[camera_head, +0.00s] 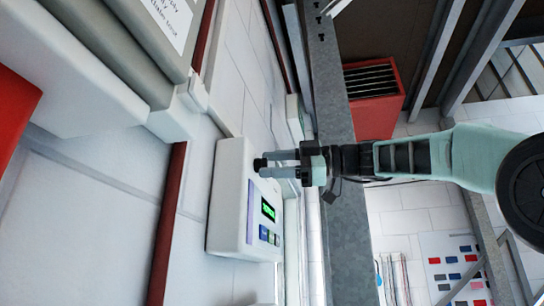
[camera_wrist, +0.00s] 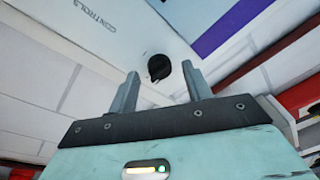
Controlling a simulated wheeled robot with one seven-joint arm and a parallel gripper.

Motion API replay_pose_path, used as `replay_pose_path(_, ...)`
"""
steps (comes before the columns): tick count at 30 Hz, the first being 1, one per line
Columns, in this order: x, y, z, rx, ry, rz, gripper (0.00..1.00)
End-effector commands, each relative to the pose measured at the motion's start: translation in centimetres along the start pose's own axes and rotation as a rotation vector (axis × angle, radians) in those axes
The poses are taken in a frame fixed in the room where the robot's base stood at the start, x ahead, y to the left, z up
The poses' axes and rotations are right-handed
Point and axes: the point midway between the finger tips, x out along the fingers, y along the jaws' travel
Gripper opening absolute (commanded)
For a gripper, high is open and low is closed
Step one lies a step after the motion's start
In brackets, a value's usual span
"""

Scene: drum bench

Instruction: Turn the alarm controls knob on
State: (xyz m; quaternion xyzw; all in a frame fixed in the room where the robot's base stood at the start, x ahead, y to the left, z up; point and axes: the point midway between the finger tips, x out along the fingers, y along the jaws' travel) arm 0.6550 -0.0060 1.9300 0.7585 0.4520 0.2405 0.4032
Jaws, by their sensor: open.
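In the wrist view, the open fingers of my gripper (camera_wrist: 159,70) stand on either side of the knob and hold nothing. Whether they touch it, I cannot tell.
A grey metal beam (camera_head: 334,95) runs close beside my gripper. A red slotted box (camera_head: 375,105) lies beyond it. Grey pipework (camera_head: 100,50) and a red object (camera_head: 15,110) are at the left. White tiled wall surrounds the box.

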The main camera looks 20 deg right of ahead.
Motion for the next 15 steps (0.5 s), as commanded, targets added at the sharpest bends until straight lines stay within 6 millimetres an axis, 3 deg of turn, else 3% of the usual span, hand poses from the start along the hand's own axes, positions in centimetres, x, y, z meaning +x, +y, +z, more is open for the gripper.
replay_pose_path(11,0.54,-0.06,0.02,0.0,-0.001,0.0,0.49)
replay_pose_path(15,0.52,-0.06,0.01,0.0,0.0,0.0,0.1)
